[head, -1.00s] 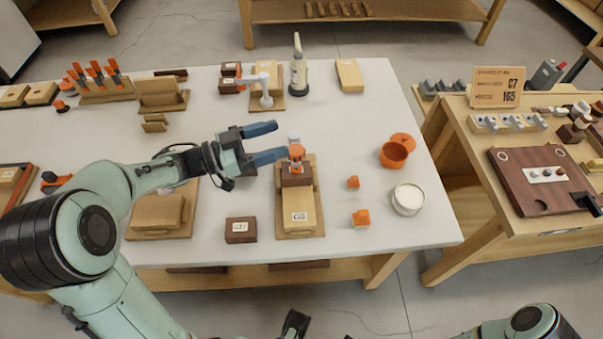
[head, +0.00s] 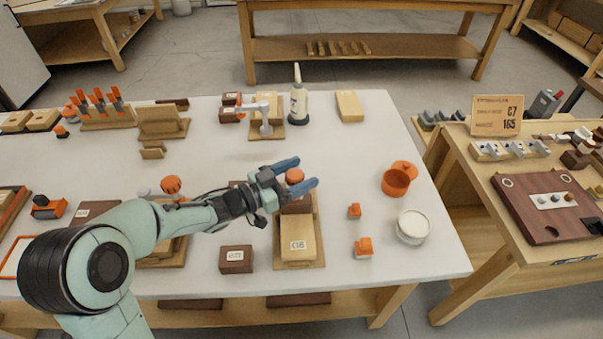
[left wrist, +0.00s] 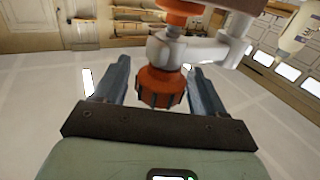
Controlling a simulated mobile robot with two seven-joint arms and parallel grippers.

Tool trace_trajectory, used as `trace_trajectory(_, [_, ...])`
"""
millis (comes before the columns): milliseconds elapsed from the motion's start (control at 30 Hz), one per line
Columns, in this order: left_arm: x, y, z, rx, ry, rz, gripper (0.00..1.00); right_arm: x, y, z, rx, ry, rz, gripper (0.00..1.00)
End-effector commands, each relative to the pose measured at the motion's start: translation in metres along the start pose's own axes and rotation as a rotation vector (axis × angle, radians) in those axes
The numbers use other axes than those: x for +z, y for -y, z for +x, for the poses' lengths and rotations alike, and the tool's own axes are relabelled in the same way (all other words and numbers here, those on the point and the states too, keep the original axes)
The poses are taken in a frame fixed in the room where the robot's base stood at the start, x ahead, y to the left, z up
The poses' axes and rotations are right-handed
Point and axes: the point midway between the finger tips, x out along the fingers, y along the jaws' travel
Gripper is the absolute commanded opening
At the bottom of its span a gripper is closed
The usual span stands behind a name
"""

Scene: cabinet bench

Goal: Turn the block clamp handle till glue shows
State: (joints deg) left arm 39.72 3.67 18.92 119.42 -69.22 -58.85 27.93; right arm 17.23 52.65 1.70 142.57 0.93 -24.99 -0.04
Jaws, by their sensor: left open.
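The block clamp's orange handle (head: 295,176) is a round ribbed knob at the far end of a wooden board (head: 318,255). A pale block (head: 297,238) with a label lies on that board, with a dark brown block (head: 297,205) behind it. My left gripper (head: 303,173) is open, with its blue fingers on either side of the knob. In the left wrist view the orange knob (left wrist: 162,88) sits between the two fingertips (left wrist: 163,82), with gaps visible at both sides. A metal clamp arm (left wrist: 215,50) shows behind it. No glue is visible at the block joint.
A brown labelled block (head: 236,260) lies left of the clamp board. Orange pieces (head: 363,247), an orange cup (head: 396,182) and a white tub (head: 412,227) stand to the right. A glue bottle (head: 298,105) stands behind. The table's middle right is mostly clear.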

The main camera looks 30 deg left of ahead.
Motion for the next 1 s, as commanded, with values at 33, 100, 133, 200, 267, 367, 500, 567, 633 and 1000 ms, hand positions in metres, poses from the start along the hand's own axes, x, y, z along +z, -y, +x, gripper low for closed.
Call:
trace_trajectory(33, [0.000,0.000,0.005,0.001,-0.001,-0.001,0.71,0.000,0.000,0.001,0.000,-0.001,0.000,0.00])
trace_trajectory(100, [0.000,-0.001,0.008,0.002,-0.001,0.000,0.71,-0.001,0.000,0.001,0.000,-0.002,0.000,0.00])
trace_trajectory(133, [0.000,-0.001,0.009,0.002,-0.001,0.000,0.71,-0.001,0.000,0.001,-0.001,-0.002,0.000,0.00])
trace_trajectory(200, [0.000,-0.001,0.010,0.001,0.000,0.000,0.71,-0.001,0.000,0.001,-0.001,-0.002,0.000,0.00])
trace_trajectory(267, [0.000,-0.001,0.011,0.001,0.000,0.000,0.71,-0.001,0.000,0.001,-0.001,-0.002,0.000,0.00])
trace_trajectory(367, [-0.001,-0.001,0.010,0.001,0.000,0.000,0.71,-0.001,0.000,0.001,-0.001,-0.002,0.000,0.00])
trace_trajectory(500, [0.000,0.000,0.010,0.001,0.000,0.000,0.41,-0.001,0.000,0.001,-0.001,-0.002,0.000,0.00])
trace_trajectory(567, [0.000,0.000,0.010,0.001,0.000,0.000,0.22,-0.001,0.000,0.001,-0.001,-0.002,0.000,0.00])
trace_trajectory(633, [0.000,-0.001,0.010,0.001,0.000,0.000,0.19,-0.001,0.000,0.001,-0.001,-0.002,0.000,0.00])
trace_trajectory(1000, [-0.004,-0.001,0.010,0.083,0.000,-0.002,0.19,0.008,0.003,-0.017,0.004,0.020,0.002,0.00])
